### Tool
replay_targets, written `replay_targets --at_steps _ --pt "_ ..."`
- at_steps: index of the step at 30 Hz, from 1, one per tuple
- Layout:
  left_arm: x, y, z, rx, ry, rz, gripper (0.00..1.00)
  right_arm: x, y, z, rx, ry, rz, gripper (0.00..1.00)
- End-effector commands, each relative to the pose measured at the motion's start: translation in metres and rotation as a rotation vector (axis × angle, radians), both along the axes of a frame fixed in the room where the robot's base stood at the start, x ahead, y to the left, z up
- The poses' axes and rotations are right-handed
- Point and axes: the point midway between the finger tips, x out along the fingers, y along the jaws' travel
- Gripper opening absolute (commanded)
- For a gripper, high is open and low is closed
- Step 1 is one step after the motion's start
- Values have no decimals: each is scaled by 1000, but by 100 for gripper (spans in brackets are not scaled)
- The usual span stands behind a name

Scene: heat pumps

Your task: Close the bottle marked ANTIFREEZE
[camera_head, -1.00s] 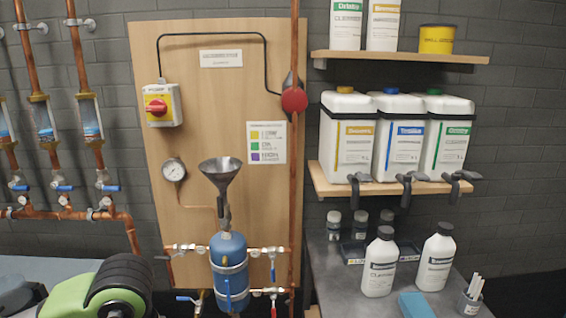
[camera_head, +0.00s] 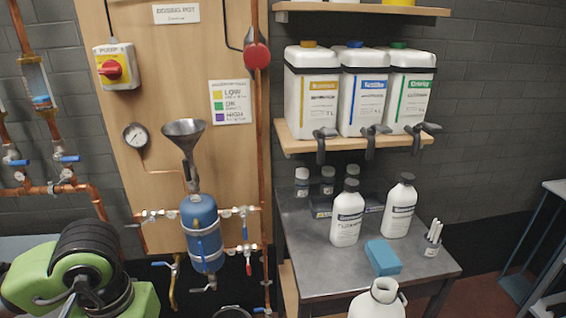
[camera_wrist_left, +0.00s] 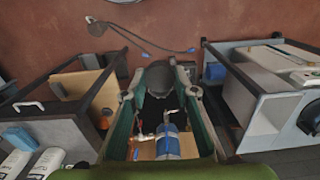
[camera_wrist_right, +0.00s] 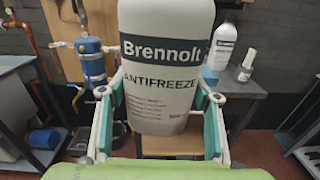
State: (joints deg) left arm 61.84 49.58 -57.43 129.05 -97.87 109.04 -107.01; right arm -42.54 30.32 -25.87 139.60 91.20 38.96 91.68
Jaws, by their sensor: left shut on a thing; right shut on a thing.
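The white bottle marked ANTIFREEZE (camera_wrist_right: 160,50) fills the middle of the right wrist view, upright, its top cut off there. My right gripper (camera_wrist_right: 158,100) is shut on its body, one finger on each side. In the head view a white bottle (camera_head: 376,303) at the bottom edge shows an open, uncapped mouth and seems to be this one. My left gripper (camera_wrist_left: 158,95) is shut on a dark round thing, apparently a cap (camera_wrist_left: 158,76), in the left wrist view. My left arm shows at lower left in the head view; its fingertips are not visible there.
A grey table (camera_head: 318,270) holds two capped white bottles (camera_head: 347,215), a blue block (camera_head: 382,257) and a cup of white sticks (camera_head: 431,243). A shelf (camera_head: 300,140) above carries three canisters with taps. A funnel (camera_head: 185,132) stands over a blue vessel (camera_head: 201,228).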

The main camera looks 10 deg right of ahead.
Motion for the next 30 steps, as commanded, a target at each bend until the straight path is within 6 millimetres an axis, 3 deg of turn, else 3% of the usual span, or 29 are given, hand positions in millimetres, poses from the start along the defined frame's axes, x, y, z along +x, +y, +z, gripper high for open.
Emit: replay_targets --at_steps 8,21,30 --pt "0 0 0 0 0 0 21 4 6 1 -2 -2 33 19" --pt "0 0 0 0 0 0 21 42 93 9 -7 -7 467 19" --pt "0 0 0 0 0 0 21 56 129 10 -3 -5 645 19"
